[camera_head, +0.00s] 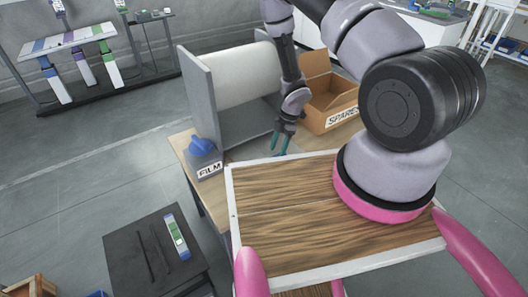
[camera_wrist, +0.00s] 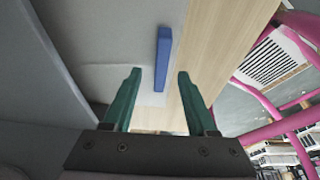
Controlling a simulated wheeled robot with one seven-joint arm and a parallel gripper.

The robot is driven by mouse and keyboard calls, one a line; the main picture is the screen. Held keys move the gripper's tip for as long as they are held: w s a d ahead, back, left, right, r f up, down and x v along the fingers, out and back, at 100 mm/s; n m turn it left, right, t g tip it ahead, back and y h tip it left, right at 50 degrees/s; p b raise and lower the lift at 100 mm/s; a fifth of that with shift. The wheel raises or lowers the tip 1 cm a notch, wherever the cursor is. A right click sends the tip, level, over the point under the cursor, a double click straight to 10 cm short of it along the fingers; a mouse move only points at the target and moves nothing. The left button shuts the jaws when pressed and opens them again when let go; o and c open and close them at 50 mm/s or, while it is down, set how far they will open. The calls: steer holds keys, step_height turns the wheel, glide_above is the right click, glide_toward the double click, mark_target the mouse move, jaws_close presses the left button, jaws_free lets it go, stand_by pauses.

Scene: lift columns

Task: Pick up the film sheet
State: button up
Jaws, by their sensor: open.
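My gripper (camera_head: 280,143) is open and points down at the table beside the roll stand. In the wrist view, its two green fingers (camera_wrist: 157,85) are apart with nothing held between them. A pale, flat surface (camera_wrist: 112,80), perhaps the film sheet, lies beyond and left of the fingers, next to the bare wood. A blue bar (camera_wrist: 163,58) lies along its right edge, ahead of the gap between the fingers. In the head view, a white roll (camera_head: 240,75) sits between grey side panels (camera_head: 200,100). The sheet is not clear there.
A grey block labelled FILM (camera_head: 207,165), with a blue part on top, stands at the wooden table's (camera_head: 212,200) left. A cardboard box labelled SPARES (camera_head: 330,105) stands right of the roll. A black stand (camera_head: 140,265) is at lower left. A grey panel (camera_wrist: 60,60) fills the wrist view's left.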

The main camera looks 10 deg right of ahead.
mark_target(276, 155)
steer(key=x, duration=0.3)
steer(key=shift+s+f, duration=0.1)
steer(key=shift+f, duration=0.2)
jaws_close()
